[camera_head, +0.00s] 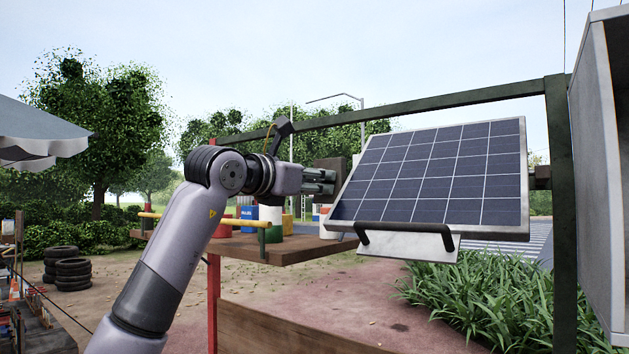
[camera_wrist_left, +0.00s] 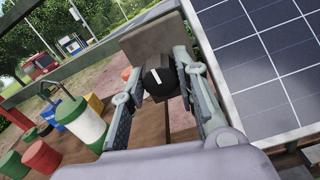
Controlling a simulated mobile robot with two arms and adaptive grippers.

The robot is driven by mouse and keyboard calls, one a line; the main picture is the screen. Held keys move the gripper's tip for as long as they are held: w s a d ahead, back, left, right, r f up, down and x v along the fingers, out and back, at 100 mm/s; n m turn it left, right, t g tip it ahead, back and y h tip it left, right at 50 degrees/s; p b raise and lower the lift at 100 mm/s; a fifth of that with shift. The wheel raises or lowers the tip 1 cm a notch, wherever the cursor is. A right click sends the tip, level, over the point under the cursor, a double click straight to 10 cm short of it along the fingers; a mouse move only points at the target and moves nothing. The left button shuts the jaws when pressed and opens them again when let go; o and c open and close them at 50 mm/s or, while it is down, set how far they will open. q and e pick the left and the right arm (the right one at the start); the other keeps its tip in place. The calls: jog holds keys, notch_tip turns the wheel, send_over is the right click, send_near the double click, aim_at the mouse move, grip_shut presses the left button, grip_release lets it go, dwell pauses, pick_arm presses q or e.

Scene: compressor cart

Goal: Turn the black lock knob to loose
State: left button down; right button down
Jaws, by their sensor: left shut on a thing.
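The black lock knob (camera_wrist_left: 159,82) sits in front of a brown bracket plate (camera_wrist_left: 152,48), just left of the tilted solar panel (camera_wrist_left: 262,62). It has a short white line on its face, close to upright in the left wrist view. My left gripper (camera_wrist_left: 160,88) is shut on the knob, one finger on each side. In the head view my left gripper (camera_head: 332,182) reaches the bracket (camera_head: 338,166) at the left edge of the solar panel (camera_head: 440,172); its fingers hide the knob there. My right gripper is not in view.
A black handle (camera_head: 404,228) is on the panel's lower edge. A green metal frame (camera_head: 562,215) stands at right and crosses above the panel. A wooden shelf (camera_head: 300,250) with a yellow rail (camera_head: 205,220) and several coloured cans lies below and behind my left arm.

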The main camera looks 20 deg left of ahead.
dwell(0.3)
pick_arm(q)
jog(key=shift+n+b, duration=0.55)
jog(key=shift+n, duration=0.55)
jog(key=n+b, duration=0.1)
jog(key=n, duration=0.2)
jog(key=shift+n, duration=0.3)
jog(key=n+b, duration=0.3)
jog(key=n, duration=0.3)
jog(key=n+b, duration=0.2)
jog(key=n, duration=0.4)
jog(key=shift+n+b, duration=0.35)
jog(key=shift+n, duration=0.05)
jog(key=n+b, duration=0.2)
jog(key=n, duration=0.3)
jog(key=shift+n, duration=0.3)
